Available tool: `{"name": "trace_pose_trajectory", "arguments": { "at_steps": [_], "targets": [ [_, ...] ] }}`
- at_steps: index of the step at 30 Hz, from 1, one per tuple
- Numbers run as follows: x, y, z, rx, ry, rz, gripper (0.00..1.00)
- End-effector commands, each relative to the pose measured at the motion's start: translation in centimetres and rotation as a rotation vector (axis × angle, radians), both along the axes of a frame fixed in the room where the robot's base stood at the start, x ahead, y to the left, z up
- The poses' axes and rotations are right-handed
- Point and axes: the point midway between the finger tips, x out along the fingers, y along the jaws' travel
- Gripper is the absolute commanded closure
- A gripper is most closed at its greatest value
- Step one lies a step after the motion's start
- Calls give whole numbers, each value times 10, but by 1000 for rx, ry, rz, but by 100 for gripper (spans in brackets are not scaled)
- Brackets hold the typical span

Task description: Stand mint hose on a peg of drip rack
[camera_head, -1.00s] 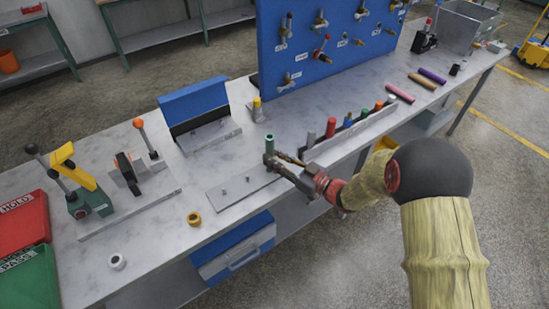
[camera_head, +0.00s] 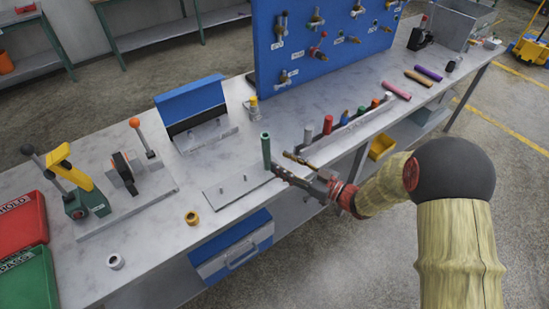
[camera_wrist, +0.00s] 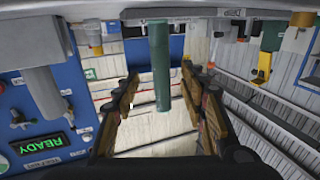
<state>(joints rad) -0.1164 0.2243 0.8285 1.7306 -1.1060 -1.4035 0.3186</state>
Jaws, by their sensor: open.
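The mint hose (camera_head: 266,151) is a green tube standing upright at the right end of the drip rack (camera_head: 226,197), a flat grey plate with short pegs on the bench. Two bare pegs show to its left. The hose's foot hides whatever is under it. My gripper (camera_head: 285,168) is open just right of the hose, its fingers apart. In the wrist view the hose (camera_wrist: 160,65) shows beyond and between the open fingers (camera_wrist: 160,105), with gaps on both sides.
A rail with several coloured hoses (camera_head: 345,128) stands to the right. Pink (camera_head: 396,90), tan and purple rods lie farther right. A blue pegboard (camera_head: 325,45) rises behind. A brass ring (camera_head: 191,217) and a white ring (camera_head: 115,261) lie at the front left.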

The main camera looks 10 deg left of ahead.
Motion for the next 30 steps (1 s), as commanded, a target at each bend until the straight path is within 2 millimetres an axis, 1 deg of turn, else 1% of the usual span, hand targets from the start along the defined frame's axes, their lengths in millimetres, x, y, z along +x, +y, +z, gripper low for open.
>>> {"name": "trace_pose_trajectory", "arguments": {
  "at_steps": [1,6,9,12,17,30],
  "targets": [
    [-3,-12,0,0,1,-5,57],
    [-15,-41,0,0,1,-4,57],
    [-20,-53,0,1,1,-3,57],
    [-23,-60,0,0,0,-1,57],
    [-25,-64,0,1,0,-1,57],
    [-25,-63,0,0,0,0,57]
  ]
}}
